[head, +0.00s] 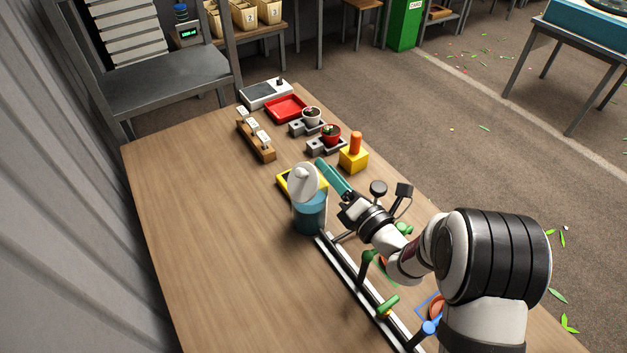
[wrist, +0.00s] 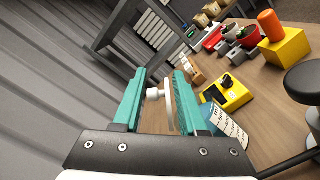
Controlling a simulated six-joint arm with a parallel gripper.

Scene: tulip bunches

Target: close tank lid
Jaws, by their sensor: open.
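The tank (head: 309,217) is a clear cylinder with blue liquid, standing on the table left of my gripper. Its white round lid (head: 303,182) is raised and steeply tilted above the tank's rim. In the wrist view the lid (wrist: 170,107) shows nearly edge-on, with a white knob facing left, framed between my fingers. The tank (wrist: 224,122), with scale marks, is partly hidden behind the right finger there. My gripper (head: 323,167) has teal fingers and is open, close beside the lid. I cannot tell whether a finger touches it.
A yellow device (head: 286,183) lies just behind the tank. A yellow block with an orange peg (head: 354,158) and potted plants (head: 331,134) stand farther back. A rail with green and blue levers (head: 368,290) runs along the front. The table's left side is clear.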

